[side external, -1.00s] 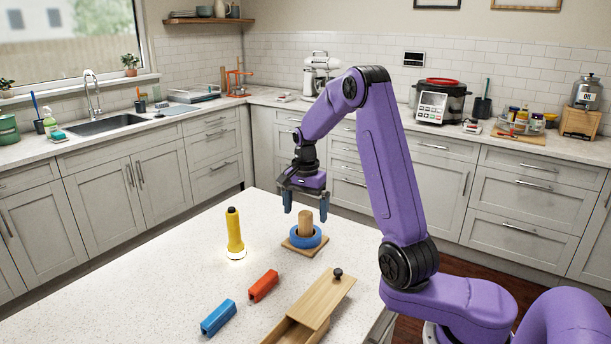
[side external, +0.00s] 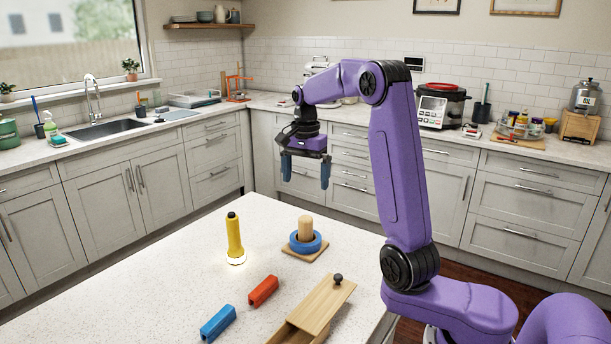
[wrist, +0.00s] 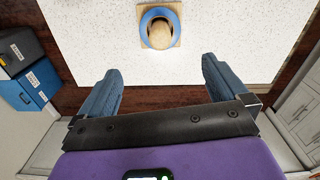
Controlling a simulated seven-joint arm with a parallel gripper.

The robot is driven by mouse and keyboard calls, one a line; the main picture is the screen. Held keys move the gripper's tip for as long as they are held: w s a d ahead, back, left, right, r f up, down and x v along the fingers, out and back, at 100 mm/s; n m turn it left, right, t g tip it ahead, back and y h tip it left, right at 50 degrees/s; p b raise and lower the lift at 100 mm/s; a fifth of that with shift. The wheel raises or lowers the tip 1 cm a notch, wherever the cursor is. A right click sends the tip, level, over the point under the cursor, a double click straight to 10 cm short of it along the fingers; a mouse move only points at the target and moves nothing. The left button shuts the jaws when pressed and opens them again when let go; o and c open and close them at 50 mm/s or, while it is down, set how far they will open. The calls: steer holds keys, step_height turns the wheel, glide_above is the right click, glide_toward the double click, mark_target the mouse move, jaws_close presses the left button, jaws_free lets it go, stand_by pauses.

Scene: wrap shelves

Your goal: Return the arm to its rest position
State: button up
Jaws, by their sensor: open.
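My gripper (side external: 305,172) is open and empty, raised well above the counter, behind and above the wooden peg. In the wrist view my gripper (wrist: 162,95) shows its two blue fingers spread wide with nothing between them. A blue ring (side external: 294,245) sits around the upright wooden peg (side external: 306,229) on its square wooden base (side external: 316,257). The ring also shows from above in the wrist view (wrist: 146,17), apart from the fingers.
A yellow flashlight (side external: 234,238) stands lit, lens down, on the island counter (side external: 150,275). A red block (side external: 263,291), a blue block (side external: 218,322) and a wooden box with a partly slid lid (side external: 322,305) lie nearer. Dark and blue boxes (wrist: 32,90) show lower at left in the wrist view.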

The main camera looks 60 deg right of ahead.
steer(key=s+a+f+n, duration=0.1)
steer(key=s+a+n, duration=0.2)
steer(key=a+n, duration=0.5)
steer(key=s+a+f+n, duration=0.1)
steer(key=s+a+n, duration=0.3)
steer(key=a, duration=0.6)
steer(key=s+a+f+n, duration=0.1)
steer(key=s+f+n, duration=0.1)
steer(key=s+n, duration=0.6)
steer(key=s+a+f+n, duration=0.1)
steer(key=s+f+n, duration=0.1)
steer(key=s+n, duration=0.6)
steer(key=s, duration=0.6)
steer(key=shift+s+a+f+n, duration=0.2)
steer(key=shift+a+n, duration=0.05)
steer(key=shift+n, duration=0.15)
